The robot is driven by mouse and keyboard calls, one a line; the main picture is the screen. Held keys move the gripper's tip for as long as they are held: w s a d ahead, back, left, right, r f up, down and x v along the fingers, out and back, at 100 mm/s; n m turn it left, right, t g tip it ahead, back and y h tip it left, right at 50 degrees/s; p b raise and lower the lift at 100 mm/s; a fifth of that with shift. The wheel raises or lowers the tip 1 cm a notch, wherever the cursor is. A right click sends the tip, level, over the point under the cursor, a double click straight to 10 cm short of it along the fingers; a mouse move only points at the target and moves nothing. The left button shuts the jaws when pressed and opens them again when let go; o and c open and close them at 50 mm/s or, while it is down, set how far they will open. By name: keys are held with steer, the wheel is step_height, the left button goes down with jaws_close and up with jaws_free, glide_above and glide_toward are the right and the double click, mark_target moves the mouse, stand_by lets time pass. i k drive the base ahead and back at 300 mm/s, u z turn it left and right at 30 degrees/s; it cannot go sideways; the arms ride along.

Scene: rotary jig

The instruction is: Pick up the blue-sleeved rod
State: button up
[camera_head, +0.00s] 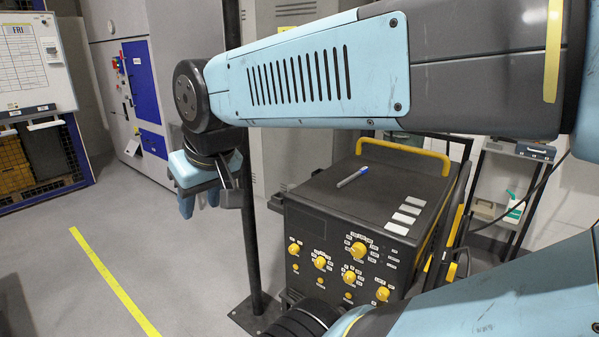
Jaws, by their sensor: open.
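A thin light-coloured rod with a blue part at its upper end, the blue-sleeved rod (352,177), lies at a slant on the dark top of a cabinet (320,203). My gripper (200,203) hangs pointing down at the left, in front of the grey floor. It is open, and nothing shows between its fingers. It is clear of the cabinet and well to the left of the rod in the picture.
The cabinet has a yellow handle bar (405,153) along its back edge, several pale plates (404,218) on its right side and yellow knobs (357,249) on its front. A dark upright post (247,230) stands between my gripper and the cabinet in the picture.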

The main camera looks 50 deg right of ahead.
mark_target(362, 170)
steer(key=u, duration=0.85)
steer(key=i, duration=1.55)
steer(key=z, duration=3.1)
